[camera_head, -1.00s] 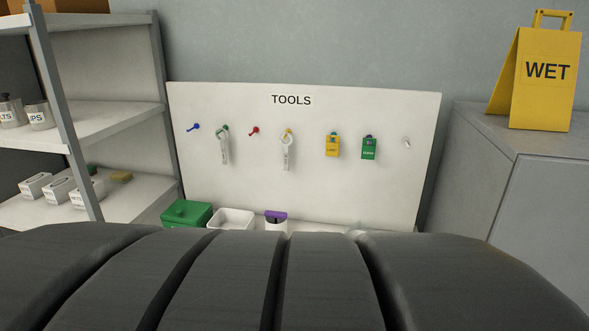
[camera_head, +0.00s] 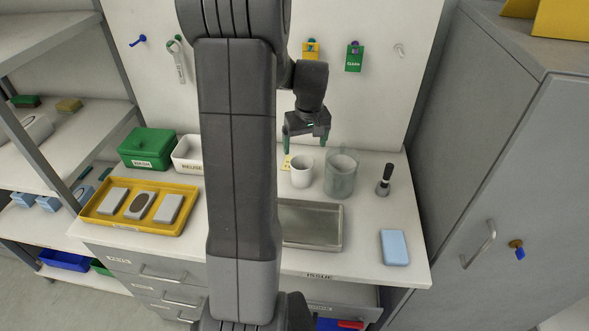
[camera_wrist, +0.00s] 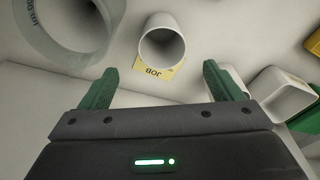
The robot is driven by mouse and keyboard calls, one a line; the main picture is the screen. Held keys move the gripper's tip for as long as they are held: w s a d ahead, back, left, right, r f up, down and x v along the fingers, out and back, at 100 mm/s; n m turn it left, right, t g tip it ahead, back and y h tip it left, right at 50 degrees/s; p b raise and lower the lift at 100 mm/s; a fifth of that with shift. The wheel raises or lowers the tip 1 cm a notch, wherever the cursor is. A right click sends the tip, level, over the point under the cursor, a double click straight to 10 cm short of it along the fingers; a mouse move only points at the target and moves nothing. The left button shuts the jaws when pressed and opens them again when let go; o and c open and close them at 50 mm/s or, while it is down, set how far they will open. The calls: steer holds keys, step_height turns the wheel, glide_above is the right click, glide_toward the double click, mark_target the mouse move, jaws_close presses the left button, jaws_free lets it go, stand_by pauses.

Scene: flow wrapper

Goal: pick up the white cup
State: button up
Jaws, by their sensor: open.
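The white cup (camera_head: 302,171) stands upright on the white counter in the head view, left of a clear container. In the wrist view the cup (camera_wrist: 162,44) shows its open mouth, in front of and between my finger directions, with a yellow "JOB" tag (camera_wrist: 155,70) beside it. My gripper (camera_head: 307,146) points down above and just behind the cup, apart from it. In the wrist view my gripper (camera_wrist: 158,88) has its two green fingers wide apart with nothing between them.
The clear container (camera_head: 341,175) stands close right of the cup. A dark-handled tool (camera_head: 385,180), a blue block (camera_head: 394,247), a metal tray (camera_head: 338,224), a yellow tray (camera_head: 92,214) and a green box (camera_head: 146,150) share the counter. The tool board rises behind.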

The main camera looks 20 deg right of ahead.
mark_target(303, 160)
steer(key=f, duration=0.5)
steer(key=w+f, duration=0.1)
steer(key=f, duration=0.1)
steer(key=shift+f+p, duration=0.25)
steer(key=shift+p, duration=0.05)
steer(key=shift+w+a+f+p, duration=0.15)
steer(key=shift+f+p, duration=0.1)
steer(key=shift+f, duration=0.65)
steer(key=shift+w+d+f+p, duration=0.1)
steer(key=shift+f+p, duration=0.1)
steer(key=shift+f, duration=0.65)
steer(key=shift+w+a+f+p, duration=0.15)
steer(key=shift+f+p, duration=0.1)
steer(key=shift+f, duration=0.65)
steer(key=shift+c, duration=0.3)
steer(key=c, duration=1)
